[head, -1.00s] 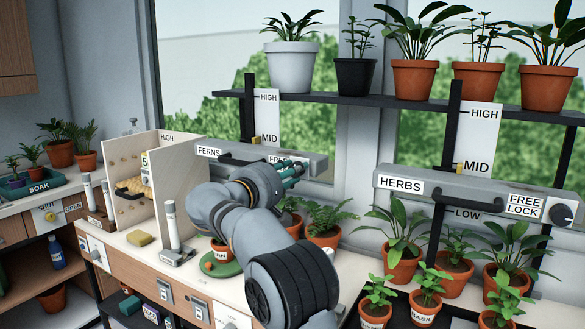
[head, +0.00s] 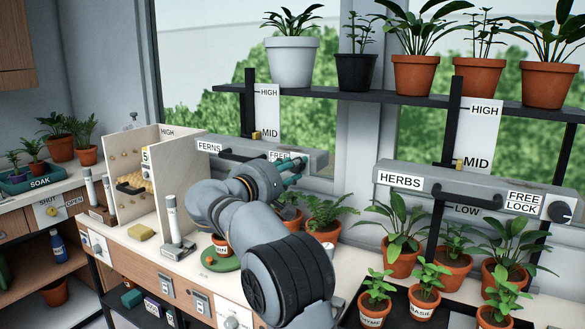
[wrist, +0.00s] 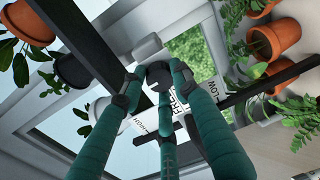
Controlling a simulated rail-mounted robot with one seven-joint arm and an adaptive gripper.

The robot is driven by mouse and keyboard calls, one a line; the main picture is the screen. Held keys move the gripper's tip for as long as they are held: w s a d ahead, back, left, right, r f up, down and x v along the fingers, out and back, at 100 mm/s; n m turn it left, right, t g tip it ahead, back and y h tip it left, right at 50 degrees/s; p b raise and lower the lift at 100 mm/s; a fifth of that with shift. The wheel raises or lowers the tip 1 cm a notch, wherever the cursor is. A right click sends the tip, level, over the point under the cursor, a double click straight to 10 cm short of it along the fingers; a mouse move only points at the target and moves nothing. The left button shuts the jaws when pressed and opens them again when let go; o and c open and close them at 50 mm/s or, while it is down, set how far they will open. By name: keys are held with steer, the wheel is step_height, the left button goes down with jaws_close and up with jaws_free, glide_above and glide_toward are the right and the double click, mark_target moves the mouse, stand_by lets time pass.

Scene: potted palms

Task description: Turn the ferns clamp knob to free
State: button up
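The grey ferns bar (head: 235,155) carries a FERNS label on its left and a partly covered FREE label (head: 279,156) towards its right end. My gripper (head: 298,168) is at that right end, its teal fingers reaching towards the bar. The head view hides the ferns knob behind the fingers. In the wrist view, a dark round knob (wrist: 158,76) lies between the fingertips of my gripper (wrist: 157,83). The fingers are apart, with tips close around the knob's sides. Whether they touch it is unclear. The knob's pointer direction cannot be seen.
The herbs bar (head: 460,195) with its own knob (head: 560,212) is to the right. Potted ferns (head: 325,215) stand below the ferns bar, close to my arm. A shelf (head: 400,98) of pots runs above. A wooden board (head: 185,180) stands left of the gripper.

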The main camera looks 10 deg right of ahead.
steer(key=o, duration=0.4)
steer(key=shift+a, duration=0.1)
steer(key=v, duration=1.2)
steer(key=x, duration=1.2)
